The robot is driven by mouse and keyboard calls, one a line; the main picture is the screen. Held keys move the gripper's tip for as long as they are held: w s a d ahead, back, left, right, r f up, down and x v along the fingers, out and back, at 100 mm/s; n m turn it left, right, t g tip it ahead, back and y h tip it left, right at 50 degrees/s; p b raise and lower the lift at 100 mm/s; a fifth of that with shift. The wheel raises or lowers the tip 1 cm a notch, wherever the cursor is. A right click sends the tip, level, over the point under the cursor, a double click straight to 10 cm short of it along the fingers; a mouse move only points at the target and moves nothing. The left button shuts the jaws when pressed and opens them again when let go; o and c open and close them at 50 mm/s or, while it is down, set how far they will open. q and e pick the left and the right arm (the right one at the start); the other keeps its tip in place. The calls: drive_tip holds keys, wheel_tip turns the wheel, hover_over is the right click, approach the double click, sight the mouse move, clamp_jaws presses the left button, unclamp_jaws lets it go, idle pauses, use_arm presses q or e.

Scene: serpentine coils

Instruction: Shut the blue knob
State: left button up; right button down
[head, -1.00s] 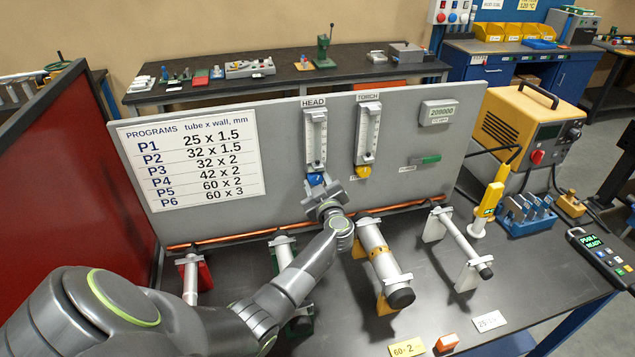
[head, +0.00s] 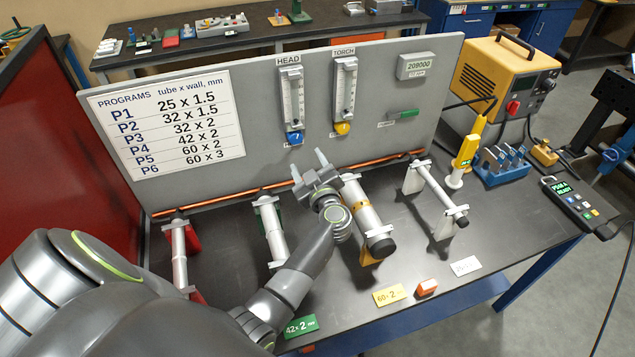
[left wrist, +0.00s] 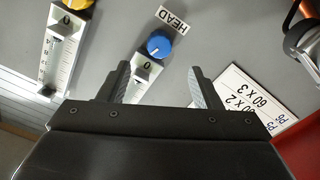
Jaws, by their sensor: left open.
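The blue knob (head: 294,138) sits at the foot of the flowmeter labelled HEAD (head: 291,95) on the grey panel. In the left wrist view the blue knob (left wrist: 158,44) shows a pale mark on its face and lies beyond the fingertips, between them in the picture. My left gripper (head: 309,166) is open and empty, a little below and in front of the knob, not touching it. Its two fingers (left wrist: 158,78) show apart in the left wrist view. My right gripper is not in view.
The yellow knob (head: 342,128) of the TORCH flowmeter (head: 344,85) is just to the right. Below lie a copper tube (head: 240,199) along the panel and several tube stands on the bench. A program chart (head: 170,118) hangs at the left. A yellow machine (head: 500,80) stands at the right.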

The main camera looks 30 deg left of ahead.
use_arm(q)
drive_tip(key=v, duration=0.7)
drive_tip(key=shift+d, duration=0.2)
drive_tip(key=shift+s, duration=0.15)
